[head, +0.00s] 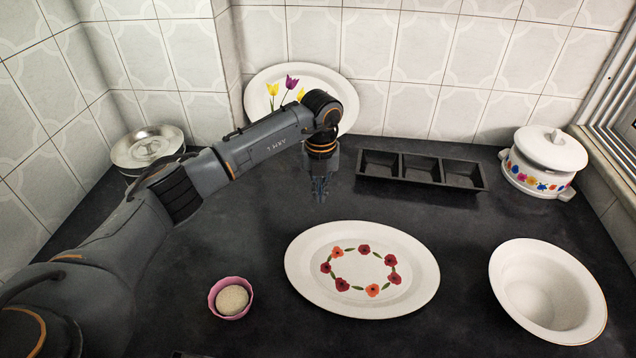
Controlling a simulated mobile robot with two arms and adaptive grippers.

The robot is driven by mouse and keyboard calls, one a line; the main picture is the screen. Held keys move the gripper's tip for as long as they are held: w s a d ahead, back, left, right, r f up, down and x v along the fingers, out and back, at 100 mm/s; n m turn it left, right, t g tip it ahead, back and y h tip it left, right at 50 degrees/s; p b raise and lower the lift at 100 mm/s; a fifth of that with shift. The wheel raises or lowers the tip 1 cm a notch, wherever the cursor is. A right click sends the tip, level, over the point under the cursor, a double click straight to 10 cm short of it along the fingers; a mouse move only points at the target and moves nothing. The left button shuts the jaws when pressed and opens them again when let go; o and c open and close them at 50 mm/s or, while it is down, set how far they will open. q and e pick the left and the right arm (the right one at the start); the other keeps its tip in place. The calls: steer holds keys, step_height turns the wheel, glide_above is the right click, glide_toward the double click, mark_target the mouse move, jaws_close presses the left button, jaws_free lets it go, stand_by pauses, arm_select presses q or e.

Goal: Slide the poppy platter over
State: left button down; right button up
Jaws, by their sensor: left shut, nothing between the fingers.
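The poppy platter (362,305) is a white oval with a ring of red and orange poppies and green leaves. It lies flat on the dark counter at the lower middle of the head view. My left gripper (320,196) points down, shut and empty, behind the platter's upper left rim and apart from it. My left arm comes in from the left and hides part of the tulip platter behind it. My right gripper is not in view.
A tulip platter (343,92) leans on the tiled wall. A black three-part tray (421,171), a lidded flowered pot (545,160), a white bowl (545,290), a pink cup (230,297) and a steel container (148,148) stand around. Counter between cup and platter is clear.

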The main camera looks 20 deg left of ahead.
mark_target(319, 217)
arm_select(q)
steer(key=f, duration=0.3)
steer(key=f+p, duration=0.1)
steer(key=f, duration=0.1)
steer(key=shift+s, duration=0.25)
steer(key=s, duration=0.1)
steer(key=s+d+p, duration=0.1)
steer(key=shift+s+r, duration=0.1)
steer(key=shift+s, duration=0.55)
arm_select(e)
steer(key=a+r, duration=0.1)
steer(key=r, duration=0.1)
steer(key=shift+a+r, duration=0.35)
arm_select(q)
steer(key=shift+d, duration=0.1)
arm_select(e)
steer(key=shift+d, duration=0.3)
